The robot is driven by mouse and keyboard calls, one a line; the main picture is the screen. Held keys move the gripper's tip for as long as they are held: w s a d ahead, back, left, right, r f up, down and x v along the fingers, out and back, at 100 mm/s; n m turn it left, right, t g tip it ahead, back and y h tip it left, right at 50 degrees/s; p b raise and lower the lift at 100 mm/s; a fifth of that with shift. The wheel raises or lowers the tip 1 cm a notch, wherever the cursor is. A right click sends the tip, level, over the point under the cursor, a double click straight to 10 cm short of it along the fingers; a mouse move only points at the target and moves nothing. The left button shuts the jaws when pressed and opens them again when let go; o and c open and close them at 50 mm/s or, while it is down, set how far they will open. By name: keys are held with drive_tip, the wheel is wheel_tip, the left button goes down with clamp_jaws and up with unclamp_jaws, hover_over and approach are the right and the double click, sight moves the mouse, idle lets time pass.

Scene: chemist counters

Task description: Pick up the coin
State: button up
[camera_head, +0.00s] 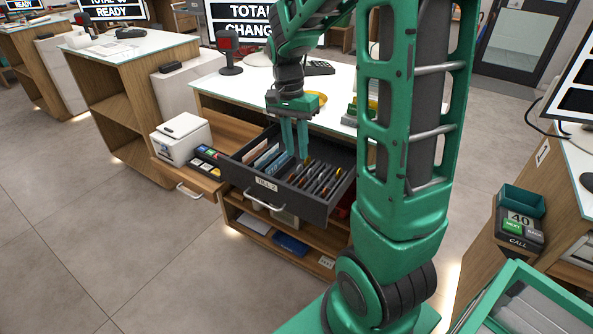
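The open till drawer (318,209), labelled TILL 2, holds banknotes (266,158) in its left slots and a row of narrow coin slots (316,177) on the right. A small orange-gold spot, perhaps a coin (305,161), shows by the tip of my right finger; I cannot tell which coin is the task's. My gripper (296,154) points down over the middle of the drawer, its two green fingers slightly apart. I see nothing clearly held between them. The fingertips are small here, and whether they touch anything is unclear.
Shelves lie below. My arm hides the counter's right part.

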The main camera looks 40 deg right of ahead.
sight(299, 169)
drive_tip(key=f, duration=0.2)
drive_tip(key=s+f, duration=0.1)
drive_tip(key=f, duration=0.1)
drive_tip(key=shift+d, duration=0.1)
drive_tip(key=shift+c, duration=0.3)
clamp_jaws()
drive_tip(key=shift+r, duration=0.1)
